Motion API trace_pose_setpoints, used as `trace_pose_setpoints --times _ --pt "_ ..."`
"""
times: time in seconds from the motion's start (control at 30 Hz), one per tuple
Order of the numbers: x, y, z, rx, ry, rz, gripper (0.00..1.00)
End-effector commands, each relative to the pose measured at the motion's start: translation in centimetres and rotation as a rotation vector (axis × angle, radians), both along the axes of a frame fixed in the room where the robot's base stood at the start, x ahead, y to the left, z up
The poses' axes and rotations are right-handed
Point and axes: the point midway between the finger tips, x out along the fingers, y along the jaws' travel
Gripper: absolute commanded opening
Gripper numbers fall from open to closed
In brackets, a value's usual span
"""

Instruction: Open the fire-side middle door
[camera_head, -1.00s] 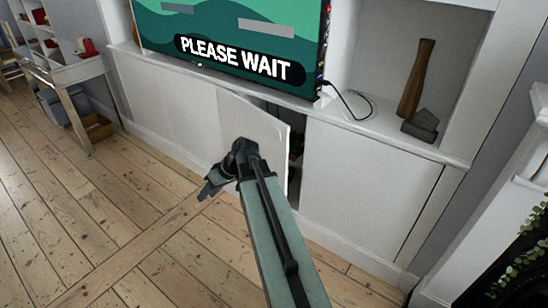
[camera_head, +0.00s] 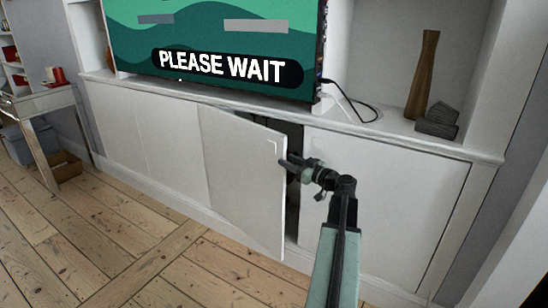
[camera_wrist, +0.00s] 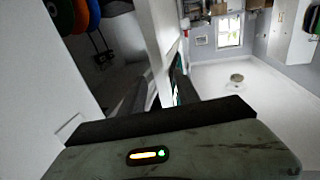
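The white middle door (camera_head: 243,175) of the low cabinet stands partly open in the head view. Its left side meets the cabinet and its free right edge swings out toward me. A dark gap shows behind that edge. My gripper (camera_head: 290,166) is at the upper part of the free edge, in front of the gap, pointing left. Whether it touches the door is unclear. Its fingers are too small to tell open from shut. In the wrist view, dark gripper parts (camera_wrist: 165,120) cross the picture, with the shadowed cupboard inside (camera_wrist: 105,60) behind them.
The closed right-hand door (camera_head: 385,205) lies behind my arm. A screen (camera_head: 215,45), a brown vase (camera_head: 422,75) and a dark block (camera_head: 438,122) stand above. A side table (camera_head: 40,105) is at the left. Floorboards (camera_head: 100,250) before the cabinet are clear.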

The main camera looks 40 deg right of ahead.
Motion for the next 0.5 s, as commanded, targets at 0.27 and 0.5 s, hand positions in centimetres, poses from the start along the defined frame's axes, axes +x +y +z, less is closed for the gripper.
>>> trace_pose_setpoints --times 0.27,0.5 --pt "5.3 0.0 0.0 0.000 0.001 0.004 0.38" --pt "6.7 0.2 0.0 0.001 0.001 0.002 0.38"
